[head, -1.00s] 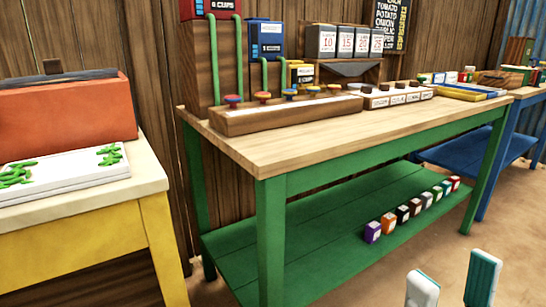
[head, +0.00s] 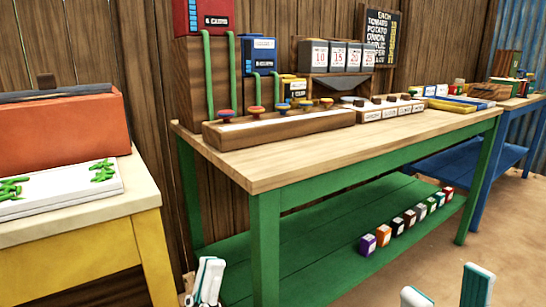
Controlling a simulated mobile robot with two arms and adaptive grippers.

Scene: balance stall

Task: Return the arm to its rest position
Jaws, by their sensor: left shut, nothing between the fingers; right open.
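My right gripper (head: 446,288) shows at the bottom right, over the floor. Its two white and teal fingers stand wide apart and it is empty. The lower parts of both grippers and the arms behind them are cut off by the frame's edge. Neither gripper visibly touches a table.
The green table (head: 285,165) has a wooden top with a stepped wooden stand (head: 280,129) and card holders. Several small coloured boxes stand on its lower shelf (head: 310,236). A yellow table (head: 85,262) is at left, a blue one (head: 480,172) at far right. Bare floor (head: 500,235) lies right.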

